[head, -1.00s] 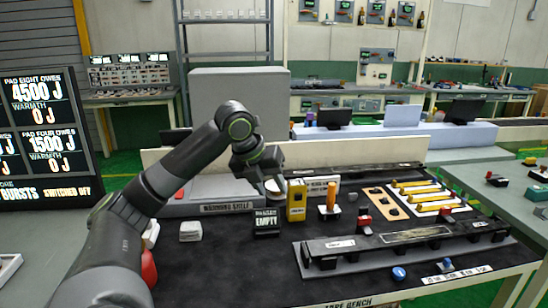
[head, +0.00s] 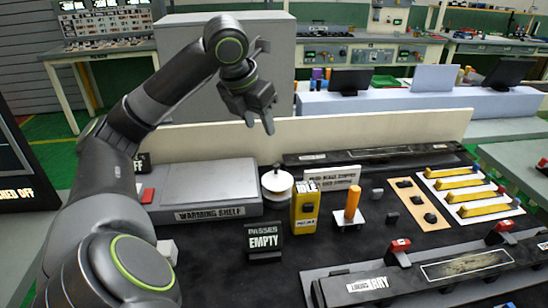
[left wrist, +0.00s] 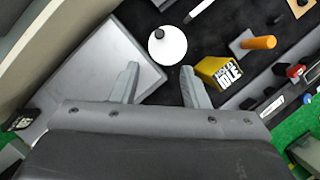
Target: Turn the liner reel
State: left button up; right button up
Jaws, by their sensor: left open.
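The liner reel looks to be the white disc with a dark knob on top (head: 277,184), standing on the black bench mat between the warming shelf and a yellow box. It also shows in the left wrist view (left wrist: 167,46), ahead of the fingers and apart from them. My left gripper (head: 259,128) is open and empty, raised above and behind the reel with its fingers pointing down. Its two fingers also show in the left wrist view (left wrist: 158,82). My right gripper is in no view.
The grey warming shelf (head: 205,186) lies left of the reel. Close on the right stand the yellow box (head: 305,208) and an orange cylinder (head: 352,203). A black sign reading "PASSES EMPTY" (head: 264,240) stands in front. A low cream wall (head: 400,128) runs behind.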

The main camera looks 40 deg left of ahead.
aim_at(275, 165)
pick_arm(q)
jog(key=x, duration=1.4)
jog(key=shift+w+a+f, duration=0.1)
jog(key=shift+w+f, duration=0.05)
jog(key=shift+f, duration=0.1)
jog(key=shift+w+f, duration=0.1)
jog(key=shift+f, duration=0.2)
